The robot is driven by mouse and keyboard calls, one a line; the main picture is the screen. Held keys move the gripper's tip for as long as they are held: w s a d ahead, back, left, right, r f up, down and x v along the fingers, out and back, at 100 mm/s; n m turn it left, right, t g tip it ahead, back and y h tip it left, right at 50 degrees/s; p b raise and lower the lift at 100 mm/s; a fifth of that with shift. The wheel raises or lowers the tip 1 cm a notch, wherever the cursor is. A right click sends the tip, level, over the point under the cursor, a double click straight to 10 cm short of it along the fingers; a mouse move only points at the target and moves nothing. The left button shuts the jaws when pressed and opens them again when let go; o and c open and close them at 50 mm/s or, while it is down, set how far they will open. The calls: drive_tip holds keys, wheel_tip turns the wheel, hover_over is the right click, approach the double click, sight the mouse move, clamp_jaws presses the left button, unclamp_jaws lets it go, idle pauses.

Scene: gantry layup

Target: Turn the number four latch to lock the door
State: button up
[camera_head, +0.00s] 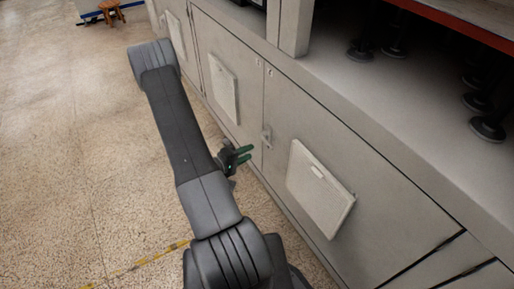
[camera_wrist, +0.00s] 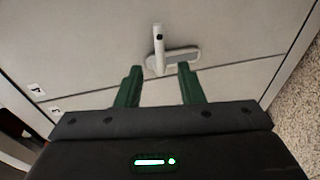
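A small pale latch (camera_head: 266,137) sits at the seam between two beige cabinet doors in the head view. In the wrist view the latch (camera_wrist: 158,48) shows a narrow light handle with a dark spot, standing across a rounded grey base plate (camera_wrist: 181,59). My gripper (camera_head: 247,154) is just to the left of the latch and slightly below it in the head view. In the wrist view my gripper (camera_wrist: 160,69) has its two green fingers apart, with the lower handle end lined up in the gap. Contact cannot be told. The latch's number is not readable.
The right door (camera_head: 378,195) carries a raised pale panel (camera_head: 318,187); the left door (camera_head: 230,60) has a similar one (camera_head: 222,87). A ledge with black feet (camera_head: 487,129) runs above. Open speckled floor (camera_head: 70,150) lies left. Two small labels (camera_wrist: 37,90) (camera_wrist: 54,110) show.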

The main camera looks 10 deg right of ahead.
drive_tip(key=shift+v, duration=1.95)
drive_tip(key=shift+d, duration=0.1)
drive_tip(key=b+x, duration=0.1)
drive_tip(key=x, duration=1.2)
drive_tip(key=shift+w+d, duration=0.2)
drive_tip(key=shift+d, duration=0.1)
drive_tip(key=shift+f, duration=0.1)
drive_tip(key=p+v, duration=0.1)
drive_tip(key=v, duration=1.3)
drive_tip(key=shift+m+t, duration=0.3)
drive_tip(key=shift+m, duration=0.5)
drive_tip(key=shift+s+f+b+x, duration=0.1)
drive_tip(key=shift+f+b+x, duration=0.3)
drive_tip(key=shift+x, duration=1.95)
drive_tip(key=shift+s+f+b+x, duration=0.1)
drive_tip(key=shift+b+x, duration=0.55)
drive_tip(key=shift+x, duration=1.75)
drive_tip(key=shift+f+b+x, duration=0.2)
drive_tip(key=shift+b+x, duration=0.3)
drive_tip(key=shift+x, duration=1.85)
